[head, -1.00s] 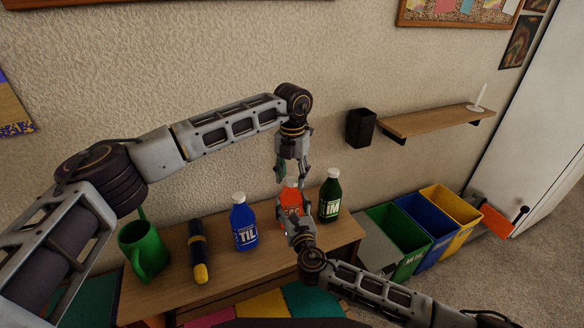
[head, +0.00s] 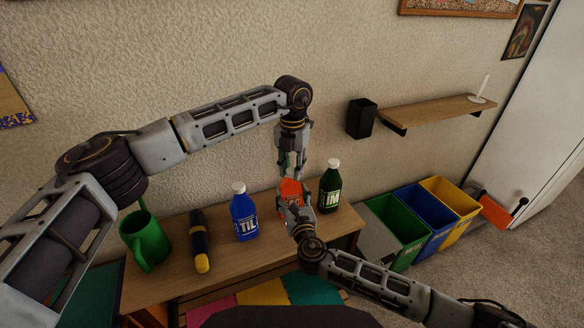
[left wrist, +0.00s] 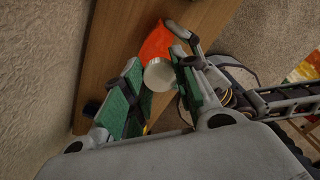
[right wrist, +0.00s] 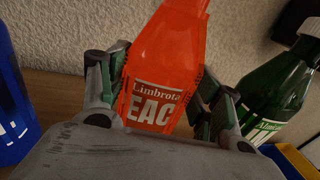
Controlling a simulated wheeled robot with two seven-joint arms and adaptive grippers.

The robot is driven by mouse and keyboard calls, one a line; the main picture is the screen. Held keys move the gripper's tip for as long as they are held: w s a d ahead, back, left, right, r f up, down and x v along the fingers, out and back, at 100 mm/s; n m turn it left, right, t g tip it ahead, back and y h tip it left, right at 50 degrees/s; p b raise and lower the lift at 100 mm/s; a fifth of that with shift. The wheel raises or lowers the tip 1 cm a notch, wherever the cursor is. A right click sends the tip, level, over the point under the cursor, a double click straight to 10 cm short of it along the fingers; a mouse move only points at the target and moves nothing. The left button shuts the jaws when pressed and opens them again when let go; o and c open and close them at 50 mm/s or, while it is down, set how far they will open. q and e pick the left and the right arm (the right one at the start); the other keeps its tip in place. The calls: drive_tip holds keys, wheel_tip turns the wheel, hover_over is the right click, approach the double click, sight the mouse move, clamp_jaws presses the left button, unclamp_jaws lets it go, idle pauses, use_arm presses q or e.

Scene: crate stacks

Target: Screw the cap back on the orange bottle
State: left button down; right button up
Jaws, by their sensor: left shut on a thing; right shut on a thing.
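The orange bottle (head: 290,190) stands upright over the shelf top, between the blue and green bottles. My right gripper (head: 293,206) is shut on its body from the front. In the right wrist view its label (right wrist: 155,105) faces me, between the right fingers (right wrist: 155,95); its top is out of frame. My left gripper (head: 292,168) points down over the bottle's top. In the left wrist view its green-padded fingers (left wrist: 155,85) are around the white cap (left wrist: 158,75), in line with the orange bottle (left wrist: 155,42). I cannot tell whether the cap is fully seated.
A blue bottle (head: 244,217) stands left of the orange one, a dark green bottle (head: 330,190) close on its right. A yellow-and-black torch (head: 200,245) and a green watering can (head: 146,240) are further left. Colored bins (head: 400,225) stand at the right.

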use_arm(q)
drive_tip(key=m, duration=0.3)
drive_tip(key=c, duration=1.1)
unclamp_jaws()
drive_tip(key=shift+o, duration=0.2)
drive_tip(key=shift+r, duration=0.1)
wheel_tip(320, 180, up, 12)
use_arm(e)
drive_tip(key=o, duration=1.5)
